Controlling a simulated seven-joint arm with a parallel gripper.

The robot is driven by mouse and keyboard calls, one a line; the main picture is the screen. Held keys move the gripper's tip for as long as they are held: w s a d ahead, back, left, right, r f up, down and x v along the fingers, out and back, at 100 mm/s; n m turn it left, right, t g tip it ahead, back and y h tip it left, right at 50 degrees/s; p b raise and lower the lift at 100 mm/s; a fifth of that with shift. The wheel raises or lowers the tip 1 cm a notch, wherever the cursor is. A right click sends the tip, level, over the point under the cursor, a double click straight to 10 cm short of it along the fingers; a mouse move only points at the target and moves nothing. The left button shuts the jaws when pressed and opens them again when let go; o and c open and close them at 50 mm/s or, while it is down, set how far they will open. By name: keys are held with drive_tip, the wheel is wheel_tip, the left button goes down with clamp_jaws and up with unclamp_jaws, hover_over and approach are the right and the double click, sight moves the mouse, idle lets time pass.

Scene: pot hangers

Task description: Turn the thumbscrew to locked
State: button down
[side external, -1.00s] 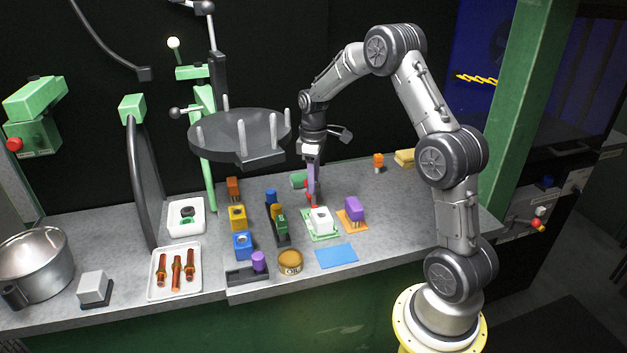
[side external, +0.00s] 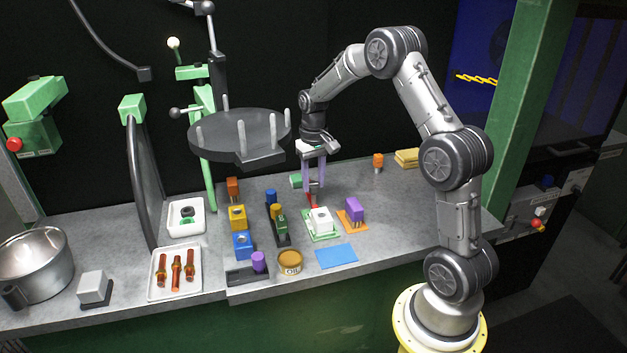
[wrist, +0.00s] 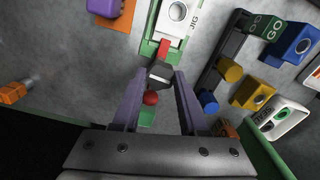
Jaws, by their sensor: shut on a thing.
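My gripper (wrist: 160,74) points down at the back of the white jig block (side external: 320,219), with its two purple fingers on either side of a dark grey block-like head (wrist: 160,75). This head looks like the thumbscrew, and the fingers are shut on it. A red bar (wrist: 163,49) runs from it toward the jig block, which also shows in the wrist view (wrist: 178,13). A red ball (wrist: 151,98) sits between the fingers nearer the palm. No lock marking is readable.
A purple block (side external: 355,208) on an orange plate stands right of the jig. Green, yellow and blue blocks (side external: 242,245) stand left. A dark round rack with pegs (side external: 240,133) hangs left of my wrist. The bench at right is mostly clear.

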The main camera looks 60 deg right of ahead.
sight(313, 184)
drive_tip(key=shift+m, duration=0.5)
drive_tip(key=shift+r, duration=0.1)
drive_tip(key=shift+c, duration=2.2)
unclamp_jaws()
wheel_tip(313, 184, up, 14)
